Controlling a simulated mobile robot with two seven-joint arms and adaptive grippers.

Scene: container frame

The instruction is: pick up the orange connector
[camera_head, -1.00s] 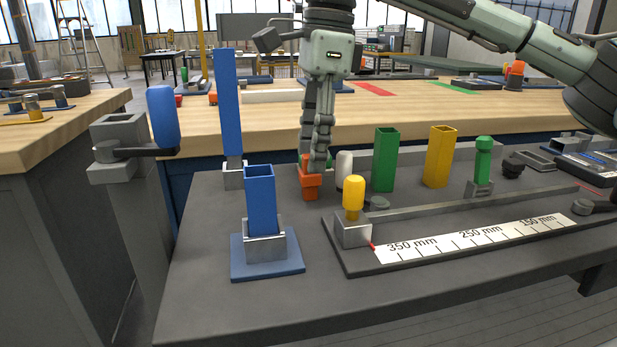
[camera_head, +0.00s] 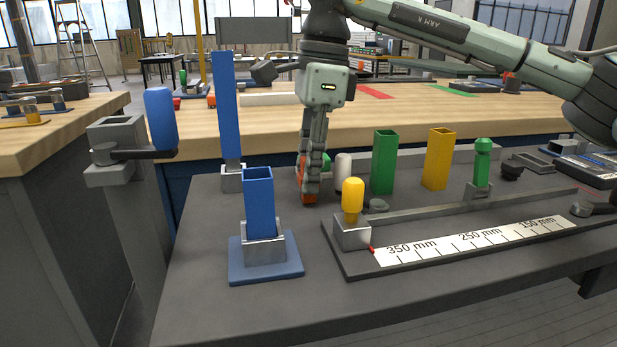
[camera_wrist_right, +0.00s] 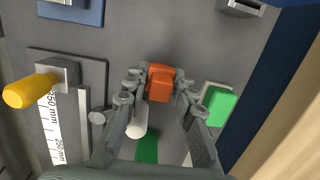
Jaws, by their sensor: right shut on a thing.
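The orange connector (camera_head: 306,184) stands on the dark grey bench top, partly hidden behind my right gripper's fingers in the head view. My right gripper (camera_head: 310,192) points straight down and is shut on it. In the right wrist view the orange connector (camera_wrist_right: 160,83) sits between the two fingertips of my right gripper (camera_wrist_right: 160,80), with a finger on each side. I cannot tell whether its base still touches the bench. My left gripper is not in view.
Close by stand a white peg (camera_head: 343,167), a green tube (camera_head: 384,162), a yellow tube (camera_head: 438,159) and a yellow-handled clamp (camera_head: 352,197) on the ruler fixture (camera_head: 470,238). A blue tube (camera_head: 259,202) in a holder stands front left. Bare bench lies in front.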

